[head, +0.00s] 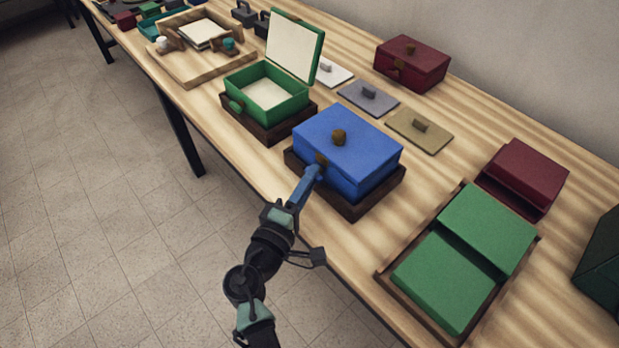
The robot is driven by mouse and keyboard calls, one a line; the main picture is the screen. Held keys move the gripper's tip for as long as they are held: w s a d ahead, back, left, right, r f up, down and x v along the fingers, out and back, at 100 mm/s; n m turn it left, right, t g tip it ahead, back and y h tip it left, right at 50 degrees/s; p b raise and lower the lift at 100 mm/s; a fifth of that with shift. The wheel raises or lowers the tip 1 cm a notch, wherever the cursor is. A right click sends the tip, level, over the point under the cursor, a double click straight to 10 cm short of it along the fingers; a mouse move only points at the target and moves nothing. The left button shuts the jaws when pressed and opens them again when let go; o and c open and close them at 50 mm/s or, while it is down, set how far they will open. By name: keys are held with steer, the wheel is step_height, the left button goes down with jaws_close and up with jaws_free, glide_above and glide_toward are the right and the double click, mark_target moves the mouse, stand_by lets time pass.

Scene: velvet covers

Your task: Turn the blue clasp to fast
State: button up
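A green box (262,105) with its lid raised stands just left. A wooden tray (392,281) with green boxes is at the right. A strip of bare table lies along the front edge.

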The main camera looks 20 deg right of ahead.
jaws_close()
